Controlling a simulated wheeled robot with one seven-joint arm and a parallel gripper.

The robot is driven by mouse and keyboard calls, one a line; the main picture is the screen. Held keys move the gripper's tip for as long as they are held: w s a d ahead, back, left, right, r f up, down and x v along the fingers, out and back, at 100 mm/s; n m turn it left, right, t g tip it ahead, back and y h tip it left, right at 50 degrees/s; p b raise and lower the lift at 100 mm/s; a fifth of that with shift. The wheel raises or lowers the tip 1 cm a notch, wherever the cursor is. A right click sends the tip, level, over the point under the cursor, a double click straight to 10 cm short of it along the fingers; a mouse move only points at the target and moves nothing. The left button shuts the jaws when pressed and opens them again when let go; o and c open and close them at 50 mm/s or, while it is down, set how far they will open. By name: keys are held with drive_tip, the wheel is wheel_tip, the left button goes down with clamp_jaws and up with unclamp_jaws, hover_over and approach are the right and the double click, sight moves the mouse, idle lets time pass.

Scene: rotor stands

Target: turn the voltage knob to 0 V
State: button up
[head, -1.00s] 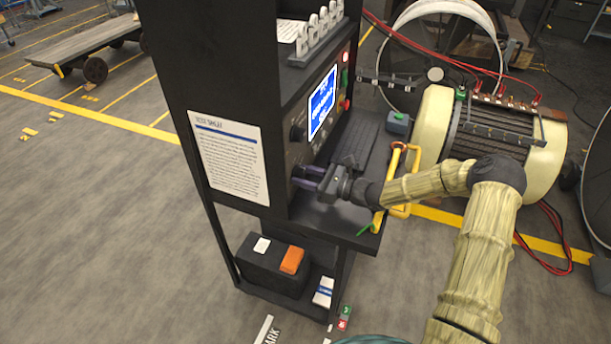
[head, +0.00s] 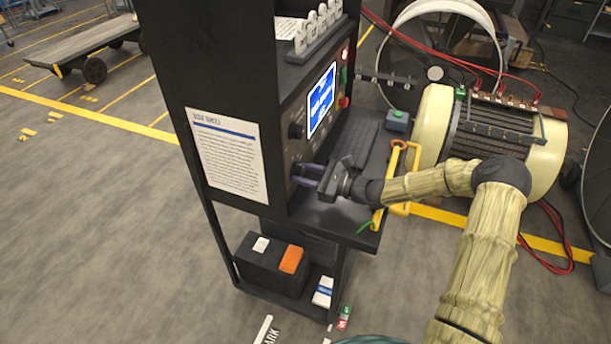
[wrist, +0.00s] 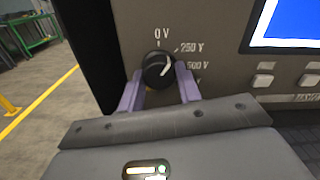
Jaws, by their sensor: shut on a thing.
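The black voltage knob (wrist: 158,71) is on the dark panel in the wrist view. Its white pointer line tilts up and to the right, toward the 250 V mark (wrist: 190,47). The 0 V mark (wrist: 162,33) is above the knob, and the 500 V mark (wrist: 197,66) is to its right. My gripper (wrist: 159,80) has a purple finger on each side of the knob and is shut on it. In the head view my gripper (head: 300,175) reaches the panel's lower front, where its fingers mostly hide the knob.
A blue screen (head: 321,98) sits above the gripper, with another dark knob (head: 297,131) to its left. A keyboard (head: 352,140) lies on the shelf to the right. A yellow frame (head: 402,180) stands near the shelf's right edge, close to my arm.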

drive_tip(key=n+b, duration=0.3)
drive_tip(key=n, duration=0.1)
drive_tip(key=shift+n, duration=0.4)
drive_tip(key=shift+a+r+n+b, duration=0.1)
drive_tip(key=shift+r+n+b, duration=0.1)
drive_tip(key=shift+n+b, duration=0.7)
drive_tip(key=shift+w, duration=0.1)
drive_tip(key=o, duration=1)
drive_tip(key=shift+a, duration=0.1)
drive_tip(key=shift+f, duration=0.1)
drive_tip(key=shift+d, duration=0.2)
